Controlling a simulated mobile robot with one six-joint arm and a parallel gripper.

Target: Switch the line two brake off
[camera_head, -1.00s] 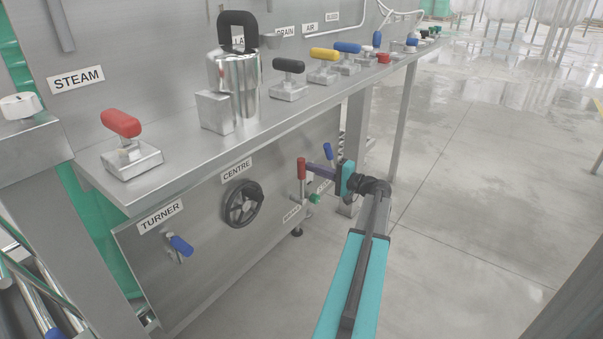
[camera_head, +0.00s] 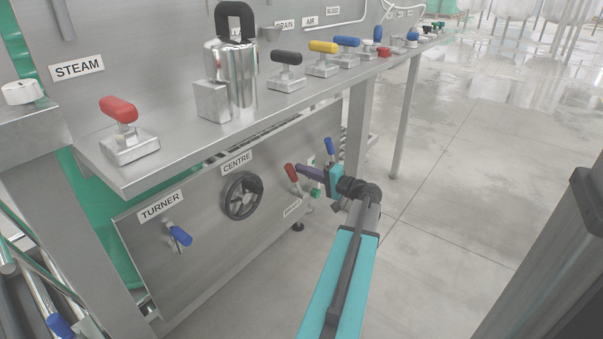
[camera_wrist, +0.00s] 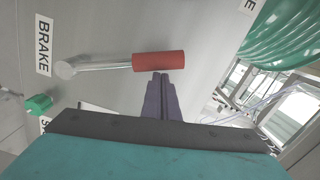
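The brake lever, with a red grip (camera_head: 291,173) on a metal arm, is on the lower panel above the BRAKE label (camera_head: 292,208). Its top leans left. In the wrist view the red grip (camera_wrist: 158,62) lies across the picture, with its metal arm running left toward the BRAKE label (camera_wrist: 44,45). My gripper (camera_head: 298,169) is beside the grip on its right. In the wrist view my purple fingers (camera_wrist: 161,76) are together, with tips at the grip's edge, not around it. I cannot tell if they touch it.
A blue-handled lever (camera_head: 329,146) is just right of my gripper, and a green knob (camera_head: 316,192) below it. The black CENTRE handwheel (camera_head: 242,196) and blue TURNER handle (camera_head: 180,236) are to the left. A steel shelf (camera_head: 170,158) with several valves overhangs the panel. The right-hand floor is clear.

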